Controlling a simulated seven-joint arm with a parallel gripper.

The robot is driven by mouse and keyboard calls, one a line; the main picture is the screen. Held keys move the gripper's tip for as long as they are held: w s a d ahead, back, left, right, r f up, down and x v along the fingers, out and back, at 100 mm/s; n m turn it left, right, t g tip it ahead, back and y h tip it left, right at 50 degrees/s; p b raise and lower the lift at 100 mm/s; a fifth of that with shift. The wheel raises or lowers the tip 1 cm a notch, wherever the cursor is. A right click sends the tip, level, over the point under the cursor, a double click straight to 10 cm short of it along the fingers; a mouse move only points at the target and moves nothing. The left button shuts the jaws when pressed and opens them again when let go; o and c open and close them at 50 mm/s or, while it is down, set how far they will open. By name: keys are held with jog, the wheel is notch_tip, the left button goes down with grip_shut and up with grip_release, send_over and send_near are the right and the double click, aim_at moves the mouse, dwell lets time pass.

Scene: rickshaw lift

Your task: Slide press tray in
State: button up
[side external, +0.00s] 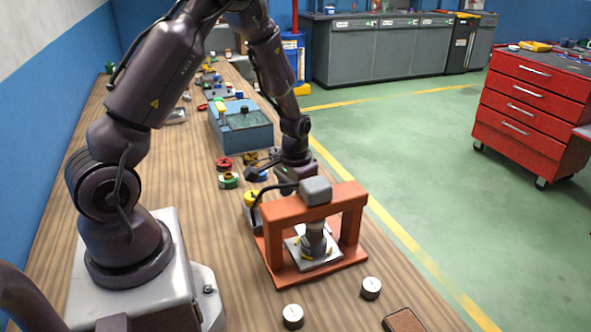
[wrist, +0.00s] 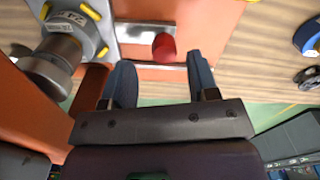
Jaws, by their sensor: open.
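The orange press (side external: 345,200) stands on the bench, with a grey block on its crossbeam. The silver press tray (side external: 325,262) lies on its orange base, below the cylindrical ram (side external: 315,235). In the wrist view a metal strip (wrist: 138,33) extends from the tray area to a red knob (wrist: 164,47). A round part with yellow tabs (wrist: 95,12) sits beside the ram. My gripper (wrist: 160,62) is open, its two blue-grey fingers apart. The knob appears just beyond the gap between the fingertips; contact cannot be told. In the side view the press partly hides my gripper.
Two white-faced gauges (side external: 292,316) (side external: 371,288) and a brown block (side external: 403,320) lie in front of the press. Small coloured parts (side external: 229,181) and a blue-grey box (side external: 241,126) lie behind it. The bench's right edge is close to the press.

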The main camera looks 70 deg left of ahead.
notch_tip(320, 180, up, 10)
dwell(0.3)
jog(key=s+d+r+m+t, duration=0.1)
jog(key=s+d+r+t, duration=0.1)
jog(key=s+d+r, duration=0.4)
jog(key=s+d+r+m+t, duration=0.2)
jog(key=s+d+r, duration=0.5)
jog(key=r, duration=0.4)
jog(key=shift+d+r+t, duration=0.25)
jog(key=shift+d+t, duration=0.3)
jog(key=shift+t, duration=0.25)
